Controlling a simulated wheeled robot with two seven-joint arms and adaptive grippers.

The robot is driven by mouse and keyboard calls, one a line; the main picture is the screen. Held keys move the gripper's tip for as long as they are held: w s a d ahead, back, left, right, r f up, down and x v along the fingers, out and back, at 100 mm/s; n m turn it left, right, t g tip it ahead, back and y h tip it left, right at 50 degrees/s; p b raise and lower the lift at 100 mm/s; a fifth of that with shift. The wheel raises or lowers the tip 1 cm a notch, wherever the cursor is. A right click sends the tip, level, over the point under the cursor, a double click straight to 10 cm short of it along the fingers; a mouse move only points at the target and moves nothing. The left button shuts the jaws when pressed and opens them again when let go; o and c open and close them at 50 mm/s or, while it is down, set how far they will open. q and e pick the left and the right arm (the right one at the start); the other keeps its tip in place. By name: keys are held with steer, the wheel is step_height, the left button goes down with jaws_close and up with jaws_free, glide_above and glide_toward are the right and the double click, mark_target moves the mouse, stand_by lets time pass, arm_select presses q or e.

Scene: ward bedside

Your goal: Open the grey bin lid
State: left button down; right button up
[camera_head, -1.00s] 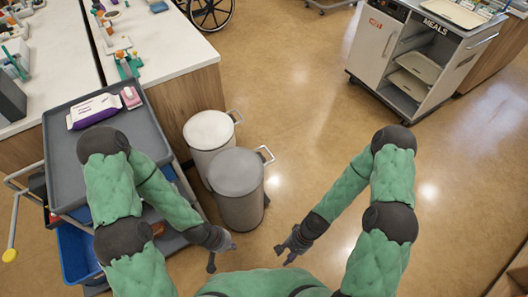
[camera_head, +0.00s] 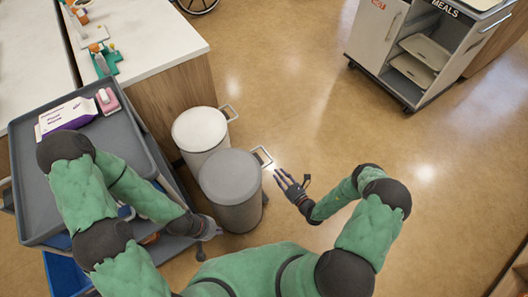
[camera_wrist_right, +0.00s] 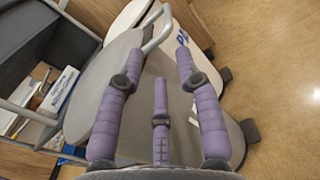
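The grey bin (camera_head: 240,215) stands on the floor in front of me, its round grey lid (camera_head: 231,177) down. A metal loop handle (camera_head: 262,157) sticks out from the lid's right side. My right gripper (camera_head: 287,183) is open and empty, just right of the bin and close to the handle. In the right wrist view its spread purple fingers (camera_wrist_right: 160,85) are in front of the grey lid (camera_wrist_right: 100,85), with the handle (camera_wrist_right: 157,30) beyond the fingertips. My left gripper (camera_head: 202,240) is low at the left of the bin; its fingers are too small to read.
A white-lidded bin (camera_head: 200,130) stands directly behind the grey one. A grey cart (camera_head: 135,120) carrying a wipes pack (camera_head: 66,117) is on the left, beside a counter (camera_head: 150,45). A meal trolley (camera_head: 405,50) stands at the back right. Floor right of the bins is clear.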

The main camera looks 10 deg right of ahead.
mark_target(271, 159)
steer(key=shift+h, duration=0.4)
steer(key=b+x, duration=0.1)
steer(key=x, duration=0.2)
steer(key=b+x, duration=0.1)
steer(key=x, duration=0.3)
steer(key=d+x, duration=0.1)
steer(key=x, duration=0.2)
steer(key=shift+w+a+r+b, duration=0.1)
steer(key=shift+w+r+b, duration=0.1)
steer(key=shift+w+b, duration=0.3)
steer(key=shift+w, duration=0.1)
jaws_close()
